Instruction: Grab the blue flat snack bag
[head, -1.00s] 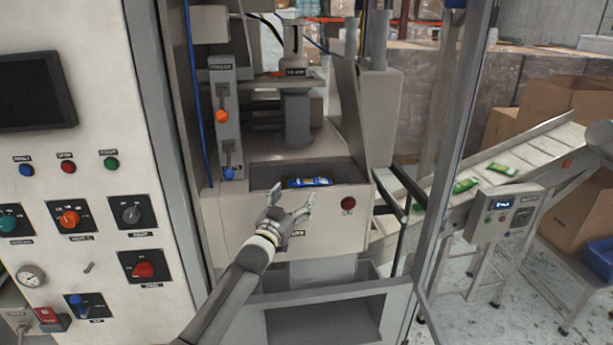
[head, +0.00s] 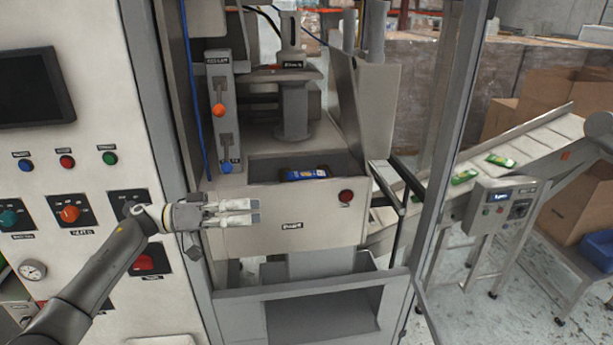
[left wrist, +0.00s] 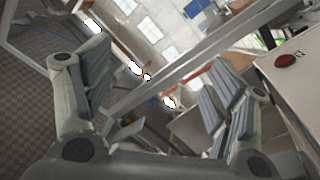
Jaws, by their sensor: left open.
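The blue flat snack bag (head: 306,174) lies in the shallow recess (head: 265,171) at the front of the machine, left of a red button. My left gripper (head: 256,212) is in front of the machine's front panel, to the left of the bag and lower in the head view. It points to the right and is empty. In the left wrist view its two fingers (left wrist: 155,95) stand wide apart, with no bag between them. The bag does not show in the left wrist view. My right gripper is not in view.
A red button (head: 346,196) sits on the machine front; it also shows in the left wrist view (left wrist: 286,60). A control panel (head: 75,215) stands at left. Green bags (head: 464,177) lie on the conveyor (head: 530,147) at right. A grey upright post (head: 452,150) stands between machine and conveyor.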

